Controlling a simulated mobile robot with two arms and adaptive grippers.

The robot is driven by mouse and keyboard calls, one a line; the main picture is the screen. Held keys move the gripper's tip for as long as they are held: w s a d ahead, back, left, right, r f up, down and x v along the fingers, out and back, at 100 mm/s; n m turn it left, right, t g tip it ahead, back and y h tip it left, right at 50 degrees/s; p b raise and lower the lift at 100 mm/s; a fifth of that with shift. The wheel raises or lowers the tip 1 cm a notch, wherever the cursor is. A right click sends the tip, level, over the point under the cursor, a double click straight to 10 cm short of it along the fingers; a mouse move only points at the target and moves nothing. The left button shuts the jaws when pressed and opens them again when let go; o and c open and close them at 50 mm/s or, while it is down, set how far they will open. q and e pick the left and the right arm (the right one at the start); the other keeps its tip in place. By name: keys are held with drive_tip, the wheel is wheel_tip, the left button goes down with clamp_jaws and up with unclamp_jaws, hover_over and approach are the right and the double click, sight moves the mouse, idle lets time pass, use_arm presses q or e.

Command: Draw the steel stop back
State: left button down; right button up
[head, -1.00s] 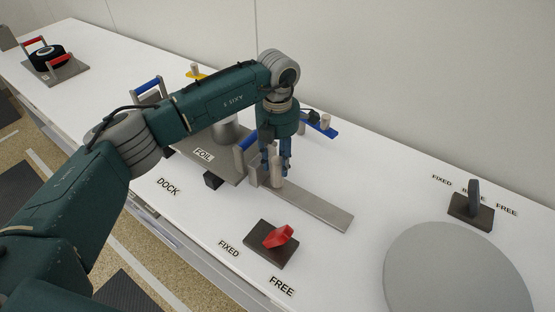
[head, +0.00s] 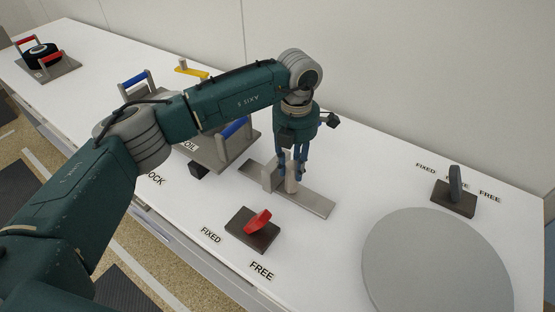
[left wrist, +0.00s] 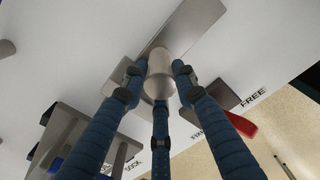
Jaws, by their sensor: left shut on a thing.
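The steel stop (head: 268,177) is a small upright grey plate with a pale round peg (head: 291,185). It sits on a flat steel rail (head: 317,201) on the white bench, with a gap to the foil tray at its left. My left gripper (head: 291,168) points down with its blue fingers closed around the peg. In the left wrist view the fingers surround the peg's round top (left wrist: 160,73), with the rail (left wrist: 196,24) beneath. The fingers partly hide the peg in the head view. My right gripper is not in view.
A red lever on a dark block (head: 252,233) stands in front of the rail, by FIXED and FREE labels. A grey disc (head: 437,265) and a dark lever (head: 455,185) are at the right. The foil tray (head: 208,153) has blue handles. The wall is behind.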

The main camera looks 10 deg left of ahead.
use_arm(q)
drive_tip(key=d, duration=0.1)
drive_tip(key=s+d, duration=0.1)
drive_tip(key=d, duration=0.1)
drive_tip(key=shift+s+d+b, duration=0.1)
drive_tip(key=shift+d+b, duration=0.15)
drive_tip(key=shift+b, duration=0.1)
drive_tip(key=d, duration=0.1)
drive_tip(key=s+d, duration=0.1)
drive_tip(key=d, duration=0.1)
drive_tip(key=shift+s+d+r+b, duration=0.1)
drive_tip(key=shift+s+d+b, duration=0.1)
drive_tip(key=shift+b, duration=0.1)
drive_tip(key=shift+d, duration=0.15)
drive_tip(key=shift+s, duration=0.1)
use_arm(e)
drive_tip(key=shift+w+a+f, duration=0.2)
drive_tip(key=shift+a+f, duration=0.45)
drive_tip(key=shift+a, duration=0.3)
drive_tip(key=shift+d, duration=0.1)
use_arm(q)
drive_tip(key=c, duration=1.7)
unclamp_jaws()
drive_tip(key=shift+d, duration=0.1)
drive_tip(key=shift+o, duration=0.3)
drive_tip(key=shift+d, duration=0.15)
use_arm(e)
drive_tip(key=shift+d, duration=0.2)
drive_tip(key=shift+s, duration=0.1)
